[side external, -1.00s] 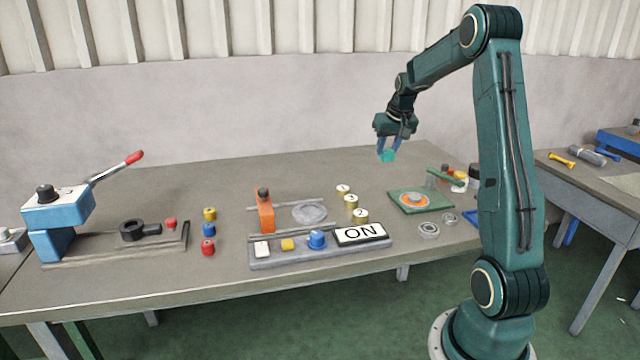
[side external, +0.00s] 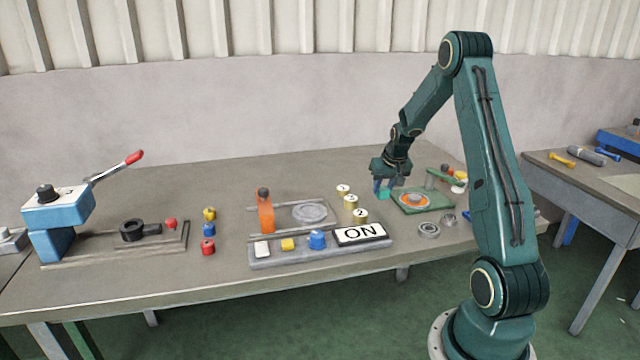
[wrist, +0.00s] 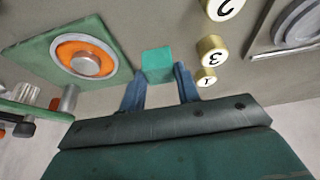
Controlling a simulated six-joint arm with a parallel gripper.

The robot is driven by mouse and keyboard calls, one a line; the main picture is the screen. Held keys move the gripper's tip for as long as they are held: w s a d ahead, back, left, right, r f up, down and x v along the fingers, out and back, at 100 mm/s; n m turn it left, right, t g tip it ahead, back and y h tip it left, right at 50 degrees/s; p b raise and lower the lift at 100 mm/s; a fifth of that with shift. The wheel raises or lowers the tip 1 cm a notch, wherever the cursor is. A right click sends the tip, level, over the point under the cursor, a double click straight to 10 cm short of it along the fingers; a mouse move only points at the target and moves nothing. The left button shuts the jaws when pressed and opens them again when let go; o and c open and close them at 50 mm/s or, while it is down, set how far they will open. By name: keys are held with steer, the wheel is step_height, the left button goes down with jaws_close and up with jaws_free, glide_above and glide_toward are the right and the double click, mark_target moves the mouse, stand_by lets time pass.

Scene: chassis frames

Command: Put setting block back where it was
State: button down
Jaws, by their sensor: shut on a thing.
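The setting block is a small teal cube (wrist: 158,65), held between the blue fingertips of my gripper (wrist: 160,84) in the wrist view. In the side external view the block (side external: 384,194) shows at the fingertips of my gripper (side external: 383,188), at or just above the bench top; I cannot tell whether it touches. It is between the numbered brass weights and the green plate (side external: 434,201) with the orange ring. The fingers are shut on the block, which looks level.
Brass weights marked 1, 3 and 2 (side external: 351,201) stand left of the block. The green plate's fixture (side external: 440,178) rises on the right. Bare bench (side external: 330,172) lies behind the weights.

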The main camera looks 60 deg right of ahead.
mark_target(385, 192)
steer(key=shift+f, duration=2.1)
steer(key=shift+f, duration=0.2)
steer(key=c, duration=1)
jaws_free()
steer(key=shift+r, duration=0.1)
steer(key=shift+v, duration=6.1)
